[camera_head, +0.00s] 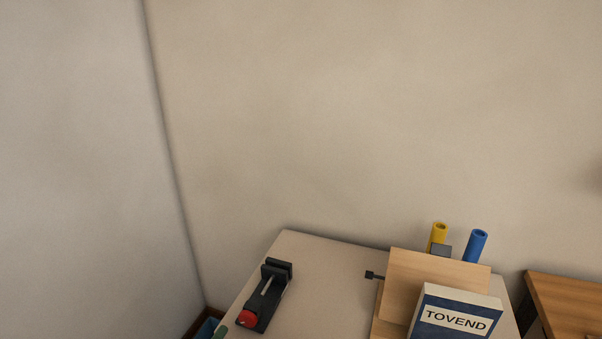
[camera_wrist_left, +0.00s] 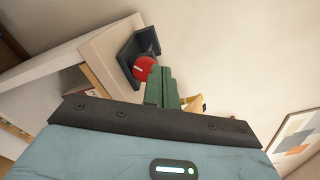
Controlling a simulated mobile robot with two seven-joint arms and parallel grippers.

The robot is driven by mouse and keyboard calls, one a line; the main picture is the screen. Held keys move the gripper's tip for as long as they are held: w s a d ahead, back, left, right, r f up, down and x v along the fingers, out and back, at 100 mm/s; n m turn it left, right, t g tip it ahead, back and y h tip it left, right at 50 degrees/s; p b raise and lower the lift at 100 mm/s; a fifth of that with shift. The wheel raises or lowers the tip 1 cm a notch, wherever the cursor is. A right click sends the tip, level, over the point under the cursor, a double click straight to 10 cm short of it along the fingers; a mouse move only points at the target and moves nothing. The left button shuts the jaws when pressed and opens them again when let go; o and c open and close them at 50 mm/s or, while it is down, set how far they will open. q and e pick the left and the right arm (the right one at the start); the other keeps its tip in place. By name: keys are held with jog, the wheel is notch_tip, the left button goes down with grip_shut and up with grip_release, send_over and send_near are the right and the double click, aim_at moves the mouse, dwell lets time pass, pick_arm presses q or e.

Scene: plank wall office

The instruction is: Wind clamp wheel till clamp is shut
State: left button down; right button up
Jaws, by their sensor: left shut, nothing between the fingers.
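The clamp (camera_head: 266,292) is a dark vise on the left part of the pale table, with a bright screw along its middle and a red wheel (camera_head: 249,318) at its near end. Its jaws are at the far end; I cannot tell how wide the gap is. In the left wrist view the clamp (camera_wrist_left: 132,52) and the red wheel (camera_wrist_left: 143,68) are just beyond my left gripper (camera_wrist_left: 162,75), whose green fingers are shut and empty. The fingers partly overlap the wheel in that view; I cannot tell if they touch. My left gripper (camera_head: 219,331) barely shows at the bottom edge of the head view.
On the pale table (camera_head: 318,263), right of the clamp, stand a wooden panel (camera_head: 420,285), a blue TOVEND box (camera_head: 455,318), a yellow tube (camera_head: 437,235) and a blue tube (camera_head: 475,246). A wooden table (camera_head: 570,300) is at the right. Walls close the back and left.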

aim_at(248, 318)
jog(key=shift+w, duration=0.15)
pick_arm(q)
jog(key=w+f, duration=0.1)
jog(key=w+f+b, duration=0.1)
jog(key=w, duration=0.1)
jog(key=w+f, duration=0.1)
jog(key=w, duration=0.1)
jog(key=shift+d+f+b, duration=0.15)
jog(key=shift+b, duration=0.25)
jog(key=shift+w+d, duration=0.2)
jog(key=shift+w, duration=0.4)
pick_arm(e)
jog(key=shift+s+f, duration=0.4)
jog(key=shift+f, duration=0.3)
jog(key=shift+s+f, duration=0.4)
jog(key=shift+f, duration=0.3)
jog(key=shift+s, duration=0.2)
pick_arm(q)
jog(key=shift+s+d, duration=0.1)
jog(key=shift+d, duration=0.1)
pick_arm(e)
jog(key=shift+s+f+g, duration=0.15)
jog(key=shift+s+g, duration=0.15)
jog(key=shift+s, duration=0.05)
pick_arm(q)
jog(key=shift+d, duration=0.1)
